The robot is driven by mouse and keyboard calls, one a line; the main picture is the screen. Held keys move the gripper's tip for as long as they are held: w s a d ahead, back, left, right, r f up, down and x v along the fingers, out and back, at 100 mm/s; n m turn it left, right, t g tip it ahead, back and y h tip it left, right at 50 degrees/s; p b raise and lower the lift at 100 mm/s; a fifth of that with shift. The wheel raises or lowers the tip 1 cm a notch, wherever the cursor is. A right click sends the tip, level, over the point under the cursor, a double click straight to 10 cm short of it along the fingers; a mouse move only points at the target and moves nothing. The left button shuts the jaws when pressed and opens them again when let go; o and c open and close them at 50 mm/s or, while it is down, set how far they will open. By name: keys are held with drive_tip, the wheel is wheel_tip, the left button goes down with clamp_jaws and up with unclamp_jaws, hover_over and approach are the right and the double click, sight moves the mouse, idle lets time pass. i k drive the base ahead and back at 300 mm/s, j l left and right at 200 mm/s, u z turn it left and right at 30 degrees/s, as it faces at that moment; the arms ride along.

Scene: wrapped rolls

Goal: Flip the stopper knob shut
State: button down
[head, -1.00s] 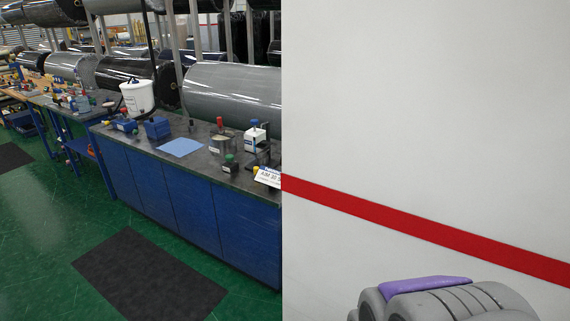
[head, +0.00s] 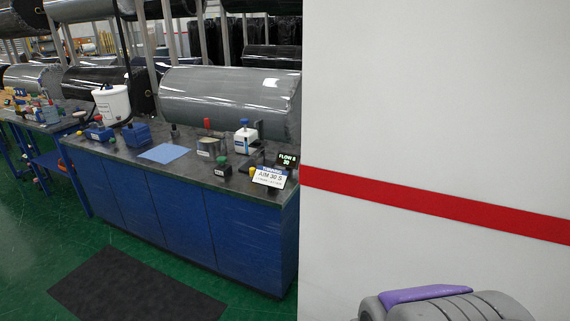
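I cannot tell which item is the stopper knob; several small knobbed fixtures stand on the bench. A red-topped fixture (head: 208,124), a white box with a blue top (head: 245,137), a green-topped dark block (head: 222,167) and a small yellow knob (head: 252,171) are near the bench's right end. A white bucket (head: 111,103) stands farther left; any tap on it is too small to make out. A grey and purple part of my own arm shows at the bottom right, far from the bench. No gripper fingers show.
The blue-fronted bench (head: 175,205) meets a white wall (head: 430,90) with a red stripe on the right. A blue sheet (head: 163,153), a sign (head: 269,177) and a small display (head: 287,159) are on it. Wrapped rolls (head: 222,97) lie behind. A dark mat (head: 135,288) lies on clear green floor.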

sight(252, 169)
drive_tip(key=i+j, duration=0.45)
drive_tip(key=j, duration=0.15)
drive_tip(key=i+j, duration=0.45)
drive_tip(key=j, duration=0.15)
drive_tip(key=i+j+u, duration=0.1)
drive_tip(key=i+j, duration=0.3)
drive_tip(key=j, duration=0.2)
drive_tip(key=i+l, duration=0.65)
drive_tip(key=i, duration=0.25)
